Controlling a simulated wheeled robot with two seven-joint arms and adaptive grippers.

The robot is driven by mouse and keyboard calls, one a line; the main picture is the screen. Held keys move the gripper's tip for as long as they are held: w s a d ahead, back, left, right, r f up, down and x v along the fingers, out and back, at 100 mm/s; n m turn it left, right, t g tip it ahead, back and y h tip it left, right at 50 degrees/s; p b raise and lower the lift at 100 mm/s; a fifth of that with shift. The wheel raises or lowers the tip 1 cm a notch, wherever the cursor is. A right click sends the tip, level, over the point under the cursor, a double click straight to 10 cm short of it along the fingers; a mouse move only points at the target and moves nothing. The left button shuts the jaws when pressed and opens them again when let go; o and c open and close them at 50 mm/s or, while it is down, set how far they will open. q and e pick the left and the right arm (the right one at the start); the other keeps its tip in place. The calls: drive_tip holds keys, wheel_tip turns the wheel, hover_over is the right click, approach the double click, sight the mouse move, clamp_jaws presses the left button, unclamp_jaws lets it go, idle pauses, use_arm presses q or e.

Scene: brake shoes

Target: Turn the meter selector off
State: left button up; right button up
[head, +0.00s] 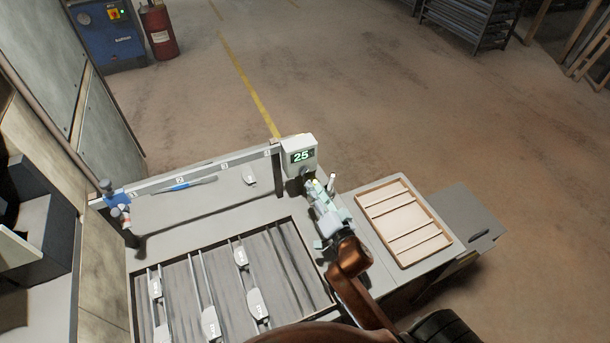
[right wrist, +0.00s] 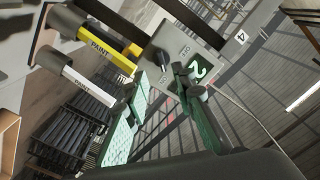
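The meter (head: 299,154) is a pale box on the rail's right end, its green display reading 25. Its face also shows in the right wrist view (right wrist: 190,45), with a black selector knob (right wrist: 162,59) and small print beside it that I cannot read surely. My right gripper (head: 312,191) is just below the meter in the head view. In the right wrist view my right gripper (right wrist: 161,78) has its two green fingers apart, with the knob just beyond and between the tips. I cannot tell whether they touch it. My left gripper is not in view.
Paint markers with yellow (right wrist: 107,52) and white (right wrist: 90,80) labels stand close beside the meter. A wooden tray (head: 408,187) lies right of my arm. A grooved bed (head: 180,275) holds several tagged rods. A blue pen (head: 186,185) lies along the rail.

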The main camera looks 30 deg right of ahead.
sight(304, 171)
drive_tip(key=w, duration=0.6)
drive_tip(key=shift+w+d, duration=0.35)
drive_tip(key=shift+w, duration=0.05)
drive_tip(key=shift+r, duration=0.1)
drive_tip(key=shift+c, duration=0.3)
clamp_jaws()
